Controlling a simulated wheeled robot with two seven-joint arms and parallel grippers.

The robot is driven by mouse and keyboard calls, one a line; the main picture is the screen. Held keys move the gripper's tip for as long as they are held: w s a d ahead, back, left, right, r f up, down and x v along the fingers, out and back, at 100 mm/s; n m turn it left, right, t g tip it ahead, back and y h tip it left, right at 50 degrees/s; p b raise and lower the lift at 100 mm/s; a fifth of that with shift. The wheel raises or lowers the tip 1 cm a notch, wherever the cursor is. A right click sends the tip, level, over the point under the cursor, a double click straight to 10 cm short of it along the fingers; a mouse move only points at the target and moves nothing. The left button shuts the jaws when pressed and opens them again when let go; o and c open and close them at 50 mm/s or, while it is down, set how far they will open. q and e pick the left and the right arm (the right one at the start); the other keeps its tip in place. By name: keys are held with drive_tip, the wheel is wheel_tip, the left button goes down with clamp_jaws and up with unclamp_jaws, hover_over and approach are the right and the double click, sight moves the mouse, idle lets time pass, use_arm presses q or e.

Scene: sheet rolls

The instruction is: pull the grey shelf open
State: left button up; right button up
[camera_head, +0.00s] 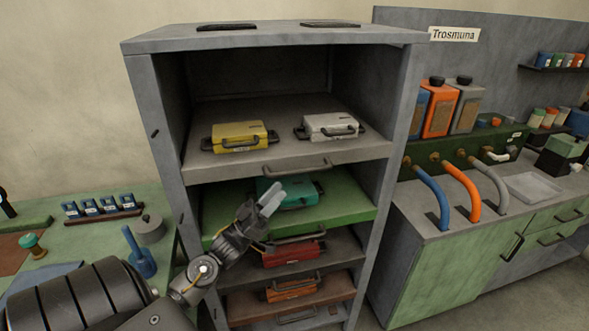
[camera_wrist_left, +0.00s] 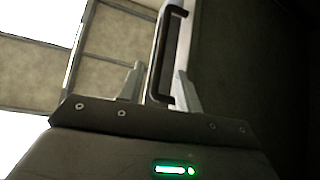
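The grey shelf (camera_head: 225,174) is the upper pull-out board in the tall grey cabinet. It has a dark bar handle (camera_head: 298,168) on its front edge and carries a yellow case (camera_head: 240,136) and a white case (camera_head: 328,127). My left gripper (camera_head: 271,198) is below and left of that handle, in front of the green shelf. In the left wrist view its two fingers are apart (camera_wrist_left: 162,86), and a dark bar handle (camera_wrist_left: 170,50) shows between and beyond them. I cannot tell whether they touch it. My right gripper is not in view.
Below is a green shelf (camera_head: 348,211) with a teal case (camera_head: 298,194), then lower boards with red and orange cases. A counter with bottles and hoses stands right. A green table (camera_head: 80,235) stands left. The cabinet's side walls flank the shelves.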

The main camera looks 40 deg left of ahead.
sight(295, 173)
use_arm(q)
drive_tip(key=p+x, duration=0.2)
drive_tip(key=x, duration=0.4)
drive_tip(key=shift+w+r, duration=0.1)
drive_tip(key=shift+r, duration=0.1)
drive_tip(key=shift+w+d+r+p, duration=0.25)
drive_tip(key=shift+w+r+p, duration=0.1)
drive_tip(key=shift+w, duration=0.15)
clamp_jaws()
